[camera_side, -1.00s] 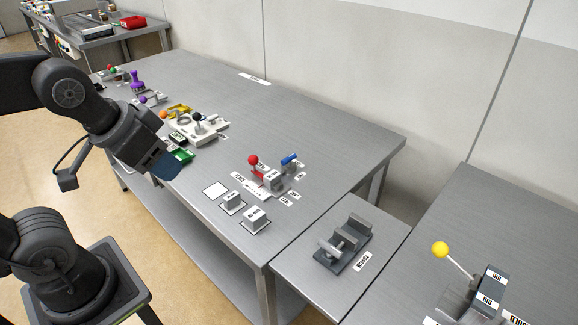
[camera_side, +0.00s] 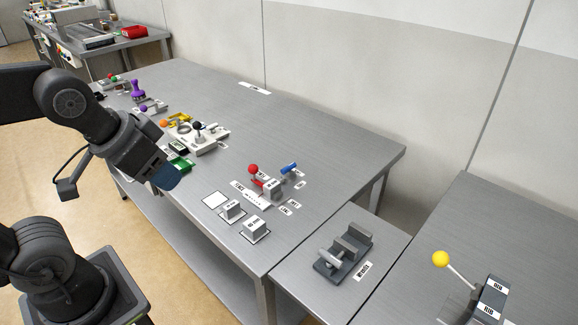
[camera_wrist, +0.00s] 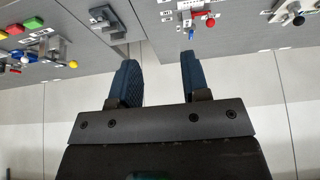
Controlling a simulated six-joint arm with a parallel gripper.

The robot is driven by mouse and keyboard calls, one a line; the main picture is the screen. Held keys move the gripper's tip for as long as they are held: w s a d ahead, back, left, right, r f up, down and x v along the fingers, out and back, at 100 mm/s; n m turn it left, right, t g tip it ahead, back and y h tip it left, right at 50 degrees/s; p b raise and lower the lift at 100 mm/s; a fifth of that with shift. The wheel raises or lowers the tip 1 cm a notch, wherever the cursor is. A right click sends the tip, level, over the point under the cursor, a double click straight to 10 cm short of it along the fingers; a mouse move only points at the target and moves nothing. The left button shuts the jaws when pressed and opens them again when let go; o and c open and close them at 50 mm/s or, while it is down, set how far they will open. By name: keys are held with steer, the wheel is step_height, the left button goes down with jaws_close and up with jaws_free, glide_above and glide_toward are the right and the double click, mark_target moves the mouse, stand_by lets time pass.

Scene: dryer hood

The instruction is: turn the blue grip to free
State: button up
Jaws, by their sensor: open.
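The blue grip (camera_side: 289,168) sits on a small grey fixture (camera_side: 272,187) near the front right of the long steel table, beside a red ball knob (camera_side: 253,169).
Two grey blocks (camera_side: 254,229) stand in front of the fixture. A grey vise-like device (camera_side: 344,250) and a yellow-ball lever (camera_side: 440,259) are to the right. The table behind the fixture is clear.

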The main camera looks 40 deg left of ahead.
steer(key=shift+o, duration=1.4)
steer(key=shift+w+r, duration=0.3)
steer(key=o, duration=0.4)
steer(key=w+r+n, duration=0.1)
steer(key=w, duration=0.2)
steer(key=w+a+r+n+g, duration=0.1)
steer(key=w+r+n, duration=0.1)
steer(key=w, duration=0.2)
steer(key=w+r+n, duration=0.1)
steer(key=w, duration=0.2)
steer(key=shift+w+a+r+n+g, duration=0.15)
steer(key=shift+w+n+g, duration=0.15)
steer(key=shift+n, duration=0.1)
steer(key=shift+o, duration=0.2)
steer(key=n+g, duration=0.4)
steer(key=n, duration=0.9)
glide_above(289, 166)
step_height(289, 166, down, 16)
step_height(289, 166, down, 14)
steer(key=shift+a+r, duration=0.1)
steer(key=shift+r, duration=0.15)
steer(key=c, duration=0.9)
